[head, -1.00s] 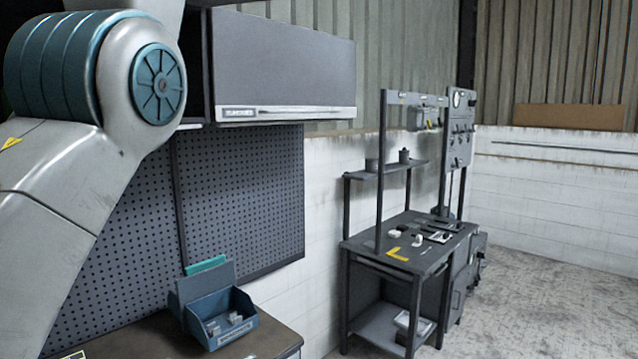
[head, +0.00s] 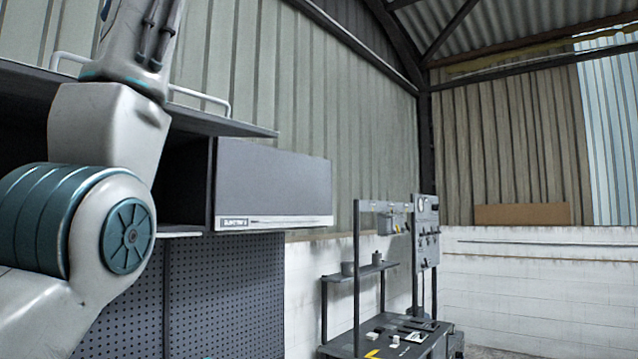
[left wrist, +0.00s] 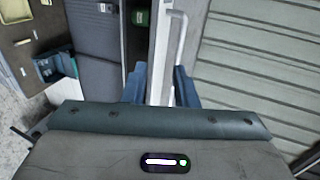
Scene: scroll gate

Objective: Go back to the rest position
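My left gripper (left wrist: 160,88) shows in the left wrist view with its two blue fingers apart and nothing between them. Behind the gap are a white rail and the edge of the cabinet. In the head view my left arm rises at the left, in front of the cabinet, and its gripper is out of the frame. My right gripper is in neither view.
A wall cabinet (head: 272,182) hangs above a pegboard (head: 230,290). A white rail (left wrist: 175,40) runs close by my left gripper. A blue box (left wrist: 62,65) lies farther off. A workstation (head: 385,335) stands at right.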

